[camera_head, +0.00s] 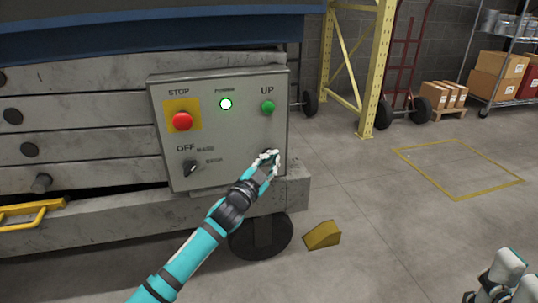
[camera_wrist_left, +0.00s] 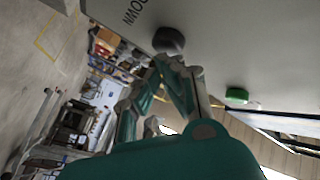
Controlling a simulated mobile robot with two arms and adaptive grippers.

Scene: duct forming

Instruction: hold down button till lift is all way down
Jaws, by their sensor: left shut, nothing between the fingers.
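The grey control panel (camera_head: 218,130) is on the side of the lift. My left gripper (camera_head: 270,157) is shut and empty at the panel's lower right and hides most of the button there. In the left wrist view a dark button (camera_wrist_left: 168,40) beside the DOWN label is right at my fingertips; I cannot tell whether it is pressed in. The lift's grey beams (camera_head: 85,108) lie stacked close under the blue platform (camera_head: 150,37).
My right gripper (camera_head: 500,280) is partly in view at the lower right, away from the lift. A yellow wedge (camera_head: 322,235) lies on the floor by a dark wheel (camera_head: 262,238). A yellow rack post (camera_head: 376,70), hand truck (camera_head: 405,60) and boxes (camera_head: 495,75) stand behind.

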